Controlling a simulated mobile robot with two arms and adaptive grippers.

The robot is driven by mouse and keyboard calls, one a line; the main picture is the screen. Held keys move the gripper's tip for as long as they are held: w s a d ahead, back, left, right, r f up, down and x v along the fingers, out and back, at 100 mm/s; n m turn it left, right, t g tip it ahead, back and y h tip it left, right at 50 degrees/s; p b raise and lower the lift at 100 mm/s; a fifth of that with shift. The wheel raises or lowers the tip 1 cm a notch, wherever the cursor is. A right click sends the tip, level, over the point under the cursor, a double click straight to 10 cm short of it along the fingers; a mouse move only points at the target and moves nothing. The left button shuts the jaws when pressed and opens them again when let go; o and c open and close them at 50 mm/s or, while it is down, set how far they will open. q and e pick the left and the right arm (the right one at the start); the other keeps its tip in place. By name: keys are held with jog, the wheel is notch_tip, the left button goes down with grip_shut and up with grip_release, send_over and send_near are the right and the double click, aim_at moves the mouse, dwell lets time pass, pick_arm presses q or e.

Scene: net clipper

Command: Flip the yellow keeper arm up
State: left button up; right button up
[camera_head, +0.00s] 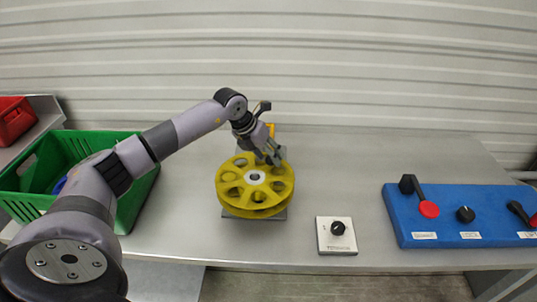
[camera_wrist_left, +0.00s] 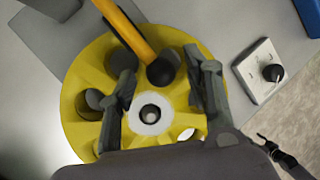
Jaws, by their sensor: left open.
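The yellow keeper arm (camera_wrist_left: 126,30) is an orange-yellow bar in the left wrist view. It reaches from the top edge down over the yellow wheel (camera_wrist_left: 78,105) and ends at a dark round tip. In the head view only a short piece of the keeper arm (camera_head: 271,129) shows behind my gripper. My left gripper (camera_head: 272,160) is open above the wheel's far side. In the wrist view its fingers (camera_wrist_left: 160,62) stand on either side of the bar's end. I cannot tell whether they touch it. My right gripper is out of view.
A white switch plate with a black knob (camera_head: 338,228) lies right of the wheel. A blue control box (camera_head: 391,216) with levers is farther right. A green crate (camera_head: 137,198) stands left, under my arm, and a red bin (camera_head: 14,122) is far left.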

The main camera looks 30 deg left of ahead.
pick_arm(q)
jog(key=shift+w+d+f, duration=0.1)
jog(key=shift+w+f, duration=0.1)
jog(key=shift+f, duration=0.3)
grip_shut()
dwell(0.3)
